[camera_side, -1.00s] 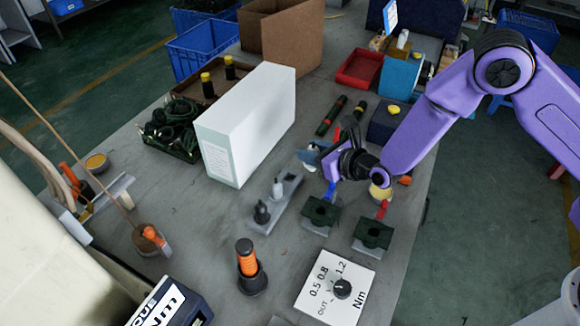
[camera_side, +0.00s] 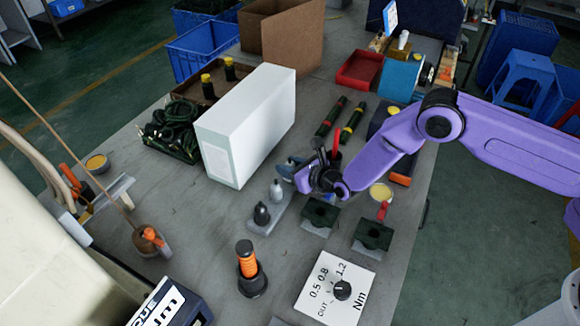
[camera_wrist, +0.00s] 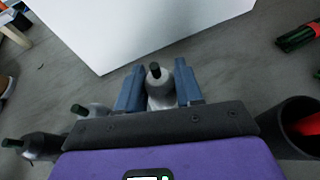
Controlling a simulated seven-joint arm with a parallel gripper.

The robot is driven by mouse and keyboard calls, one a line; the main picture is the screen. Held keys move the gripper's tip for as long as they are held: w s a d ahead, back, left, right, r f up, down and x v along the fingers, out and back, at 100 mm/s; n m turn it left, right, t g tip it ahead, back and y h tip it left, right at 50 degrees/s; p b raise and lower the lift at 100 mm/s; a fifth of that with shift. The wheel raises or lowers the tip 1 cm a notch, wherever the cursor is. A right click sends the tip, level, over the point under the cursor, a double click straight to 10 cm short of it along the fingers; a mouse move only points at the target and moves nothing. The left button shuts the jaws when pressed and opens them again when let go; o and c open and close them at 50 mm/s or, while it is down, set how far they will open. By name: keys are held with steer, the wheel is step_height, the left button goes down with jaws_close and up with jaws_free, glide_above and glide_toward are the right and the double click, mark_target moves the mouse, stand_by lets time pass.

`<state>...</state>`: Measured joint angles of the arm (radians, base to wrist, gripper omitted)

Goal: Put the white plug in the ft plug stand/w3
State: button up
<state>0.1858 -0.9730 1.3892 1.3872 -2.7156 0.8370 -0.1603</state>
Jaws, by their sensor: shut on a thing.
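The white plug (camera_wrist: 158,90), with a dark tip, is held upright between the two blue-grey fingers of my gripper (camera_wrist: 158,92) in the wrist view. In the side view my gripper (camera_side: 293,168) is over the far end of the grey plug stand (camera_side: 254,224). A light grey plug (camera_side: 277,189) and a black plug (camera_side: 262,214) stand on it, and both also show at the lower left of the wrist view. The held plug's lower end is hidden, so I cannot tell whether it touches the stand.
A large white box (camera_side: 248,125) stands close beyond the stand. Two dark green fixtures (camera_side: 320,213) are to its right. A dark cup with a red handle (camera_wrist: 303,125) is right of the gripper. An orange-handled tool (camera_side: 248,265) stands in front.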

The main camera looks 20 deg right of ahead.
steer(key=shift+f, duration=0.3)
steer(key=o, duration=1)
steer(key=shift+r, duration=0.2)
steer(key=v, duration=1.2)
steer(key=shift+f, duration=0.15)
